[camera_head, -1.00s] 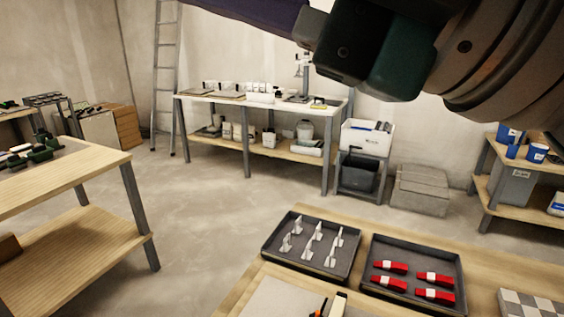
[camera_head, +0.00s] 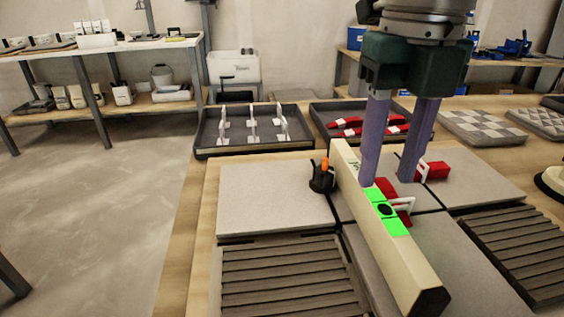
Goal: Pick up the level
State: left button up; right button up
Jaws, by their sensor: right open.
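The level (camera_head: 408,262) is a long cream bar with a bright green window and a dark round spot on it. It lies slantwise across the grey tiles, its near end towards the bottom right. My right gripper (camera_head: 387,182) comes down from above with two purple fingers spread apart. The left finger overlaps the level's right side in the picture, near the green window; the other finger is right of it. I cannot tell whether the fingers touch the level. Nothing is held between them. My left gripper is out of view.
Red wedges (camera_head: 433,171) with white clips sit just right of the level, close to the fingers. A black and orange tool (camera_head: 321,177) stands left of it. Trays of white clips (camera_head: 203,141) and red wedges (camera_head: 320,122) lie behind. Ribbed tiles (camera_head: 285,280) lie in front.

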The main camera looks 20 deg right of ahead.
aim_at(376, 197)
jog(key=f, duration=0.3)
jog(key=f+b, duration=0.1)
jog(key=f, duration=0.2)
jog(key=shift+w+f, duration=0.2)
jog(key=shift+f, duration=0.15)
jog(key=shift+a, duration=0.1)
grip_shut()
